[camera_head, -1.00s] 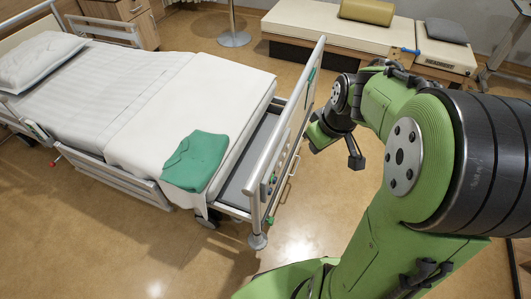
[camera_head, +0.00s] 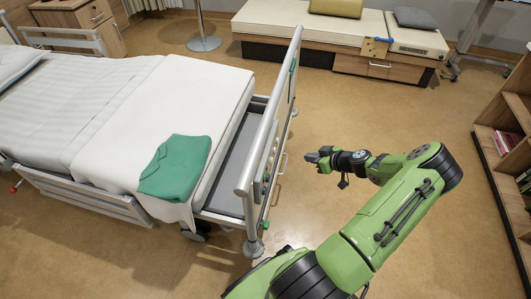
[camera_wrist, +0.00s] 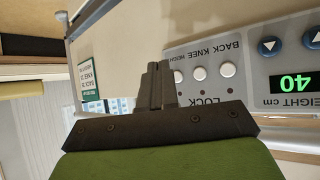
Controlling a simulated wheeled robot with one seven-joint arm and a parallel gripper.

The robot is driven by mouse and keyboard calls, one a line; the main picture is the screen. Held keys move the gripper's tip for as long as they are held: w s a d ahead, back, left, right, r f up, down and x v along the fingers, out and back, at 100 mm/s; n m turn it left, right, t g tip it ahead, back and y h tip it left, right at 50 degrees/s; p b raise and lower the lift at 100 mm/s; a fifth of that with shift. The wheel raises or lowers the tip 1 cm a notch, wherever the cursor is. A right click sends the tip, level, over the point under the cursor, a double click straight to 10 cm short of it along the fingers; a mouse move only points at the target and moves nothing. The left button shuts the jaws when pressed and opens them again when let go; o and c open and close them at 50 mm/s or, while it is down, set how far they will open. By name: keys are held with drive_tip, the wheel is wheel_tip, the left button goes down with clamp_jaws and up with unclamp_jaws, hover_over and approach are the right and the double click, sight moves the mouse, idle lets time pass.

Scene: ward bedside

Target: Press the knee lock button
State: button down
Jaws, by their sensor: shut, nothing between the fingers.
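In the wrist view a grey control panel (camera_wrist: 215,50) shows upside down, with a row of three round white buttons under the word LOCK. The middle one, in line with the KNEE label, is the knee lock button (camera_wrist: 199,73). Contact cannot be told. In the head view my gripper (camera_head: 310,157) is right of the bed's footboard (camera_head: 268,120), apart from it.
The panel also carries blue arrow buttons (camera_wrist: 269,45) and a green display (camera_wrist: 295,83) reading 40. A small green-headed sign (camera_wrist: 90,80) is at left. The bed (camera_head: 120,100) has a folded green cloth (camera_head: 175,167). A bookshelf (camera_head: 508,120) stands right; floor between is clear.

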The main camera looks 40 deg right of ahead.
sight(274, 150)
drive_tip(key=w+a+p, duration=0.2)
drive_tip(key=w+a, duration=0.3)
drive_tip(key=w, duration=0.1)
drive_tip(key=shift+w+a, duration=0.25)
drive_tip(key=shift+w, duration=0.15)
drive_tip(key=shift+w+a, duration=0.1)
idle(2.0)
drive_tip(key=shift+w+a, duration=0.2)
drive_tip(key=shift+w, duration=0.05)
drive_tip(key=shift+w+a+r, duration=0.1)
drive_tip(key=shift+w+a, duration=0.15)
drive_tip(key=shift+w, duration=0.1)
idle(0.8)
drive_tip(key=shift+s+d+b, duration=0.5)
drive_tip(key=shift+s+b, duration=0.1)
drive_tip(key=shift+s, duration=0.05)
